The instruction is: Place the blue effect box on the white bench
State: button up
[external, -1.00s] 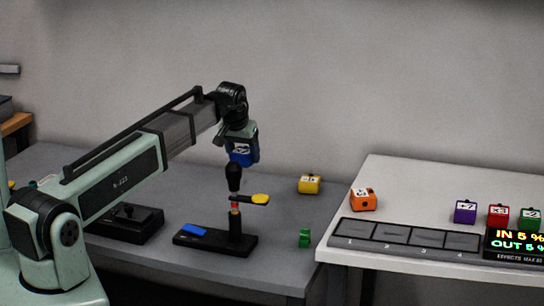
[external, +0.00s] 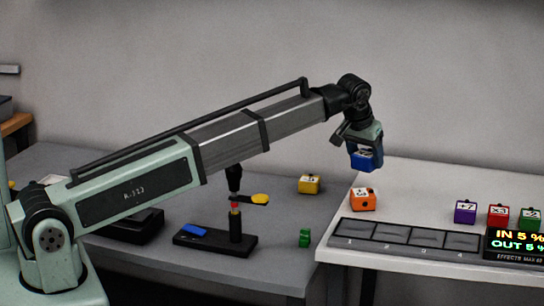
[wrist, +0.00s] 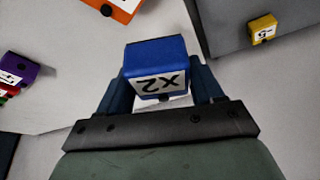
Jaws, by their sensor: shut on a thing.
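The blue effect box (external: 366,161) is held in my gripper (external: 364,150), above the left back part of the white bench (external: 420,185). In the wrist view the blue box (wrist: 157,58) sits between the two fingers of my gripper (wrist: 160,85), with a white "X2" label facing the camera. The gripper is shut on it. In the external view the box appears just above and behind the orange box (external: 363,199), apart from the bench surface.
Purple (external: 465,212), red (external: 498,215) and green (external: 530,219) boxes stand on the bench's right, behind a lit display (external: 515,243). A numbered slot tray (external: 408,236) lies along the front. A yellow box (external: 309,184) is on the grey table (external: 285,215).

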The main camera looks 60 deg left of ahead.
notch_tip(320, 180, up, 2)
send_over(400, 209)
jog(key=s, duration=0.1)
jog(key=shift+m, duration=0.4)
jog(key=shift+s+d+f, duration=0.1)
jog(key=shift+d+f, duration=0.1)
jog(key=shift+f, duration=2.2)
jog(key=shift+s+d+f, duration=0.1)
jog(key=shift+d+f, duration=0.05)
jog(key=shift+f, duration=2.25)
jog(key=shift+f, duration=0.1)
jog(key=o, duration=0.9)
jog(key=shift+c, duration=0.2)
jog(key=v, duration=1.2)
jog(key=shift+o, duration=0.3)
jog(key=shift+s+a, duration=0.1)
jog(key=shift+a, duration=0.05)
